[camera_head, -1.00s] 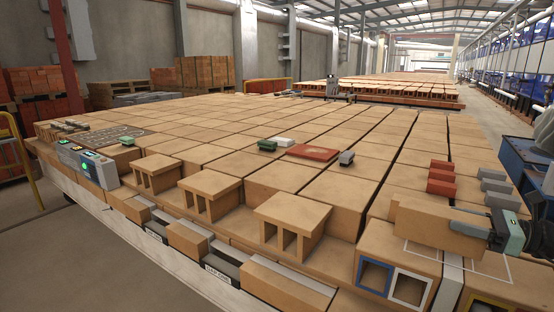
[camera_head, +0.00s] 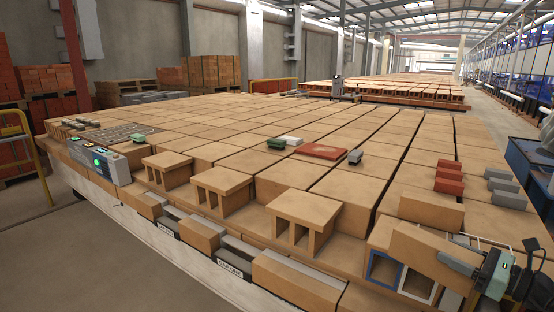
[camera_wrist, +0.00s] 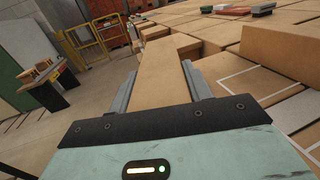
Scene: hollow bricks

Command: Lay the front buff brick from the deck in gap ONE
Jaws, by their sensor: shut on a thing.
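My gripper (camera_head: 462,262) is at the lower right in the head view, shut on a buff brick (camera_head: 425,252). The brick is tilted in that view and reaches left from the jaws, above the deck's front edge. In the wrist view the held brick (camera_wrist: 165,75) lies between the two grey fingers (camera_wrist: 163,92). A second buff brick (camera_head: 432,211) rests behind it on the deck, and it shows at right in the wrist view (camera_wrist: 282,50).
Three slotted buff blocks (camera_head: 302,216) stand along the front, behind the recesses. Blue (camera_head: 384,268) and white (camera_head: 418,284) square frames mark front openings below the held brick. Red (camera_head: 448,176) and grey (camera_head: 503,186) small blocks sit at right. A control box (camera_head: 102,160) stands at far left.

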